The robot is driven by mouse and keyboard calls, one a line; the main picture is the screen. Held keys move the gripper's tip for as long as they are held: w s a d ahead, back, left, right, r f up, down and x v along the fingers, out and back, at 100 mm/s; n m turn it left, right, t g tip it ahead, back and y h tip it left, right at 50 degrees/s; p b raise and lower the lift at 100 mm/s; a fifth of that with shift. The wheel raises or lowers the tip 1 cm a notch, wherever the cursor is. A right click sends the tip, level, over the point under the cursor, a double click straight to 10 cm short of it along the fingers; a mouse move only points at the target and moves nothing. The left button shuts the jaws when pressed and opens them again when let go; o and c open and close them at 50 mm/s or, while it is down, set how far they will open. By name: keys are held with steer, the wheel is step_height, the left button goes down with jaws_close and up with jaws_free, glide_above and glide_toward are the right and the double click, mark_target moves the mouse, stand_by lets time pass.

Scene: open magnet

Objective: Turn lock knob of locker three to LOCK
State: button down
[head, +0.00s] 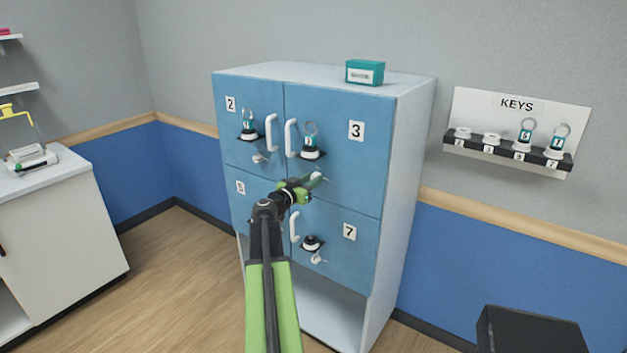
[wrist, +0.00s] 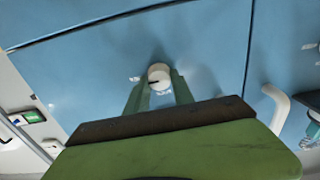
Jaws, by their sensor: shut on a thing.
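The door of locker three (head: 345,130) is the blue upper right door, marked 3, and it looks closed. Its lock knob (head: 316,176) is small and white, low on the door. The fingers partly cover the knob's sides.
Locker three's white handle (head: 291,138) and a key in a dark holder (head: 311,146) are up and left of the knob. Locker 7 (head: 345,255) is below. A key rack (head: 510,145) hangs at right. A teal box (head: 365,72) stands on the cabinet.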

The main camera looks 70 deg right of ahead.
steer(key=shift+w+f+n, duration=0.1)
steer(key=shift+f+n, duration=0.05)
steer(key=shift+n, duration=4.2)
steer(key=shift+f+n, duration=0.1)
steer(key=shift+n, duration=4.25)
steer(key=c, duration=1.1)
jaws_free()
